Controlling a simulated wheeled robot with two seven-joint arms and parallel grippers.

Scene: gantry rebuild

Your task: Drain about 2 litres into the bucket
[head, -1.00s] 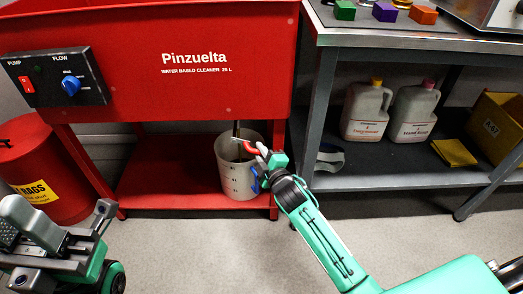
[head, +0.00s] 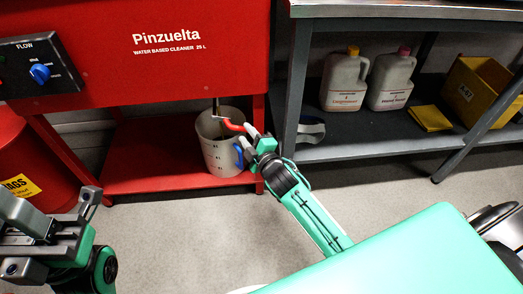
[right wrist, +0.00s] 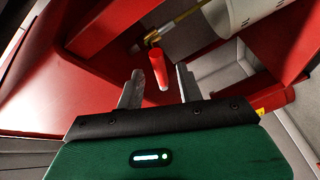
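The white graduated bucket (head: 217,150) stands on the red lower shelf under the parts washer (head: 165,70). A drain pipe (head: 215,108) comes down over it. The red valve lever (head: 234,126) sticks out beside the pipe, above the bucket's rim. In the right wrist view the lever (right wrist: 159,69) hangs from a brass valve (right wrist: 152,39). My right gripper (head: 250,140) is open at the lever's free end, which lies between or just beyond its fingertips; I see no closed grip. The liquid level is hidden. My left gripper (head: 50,205) is open and empty at the left.
A blue flow knob (head: 40,74) sits on the washer's panel. A red rags bin (head: 22,165) stands at the left. The grey bench shelf (head: 375,140) at the right holds two jugs, a yellow cloth (head: 430,118) and a yellow box (head: 480,90). The floor in front is clear.

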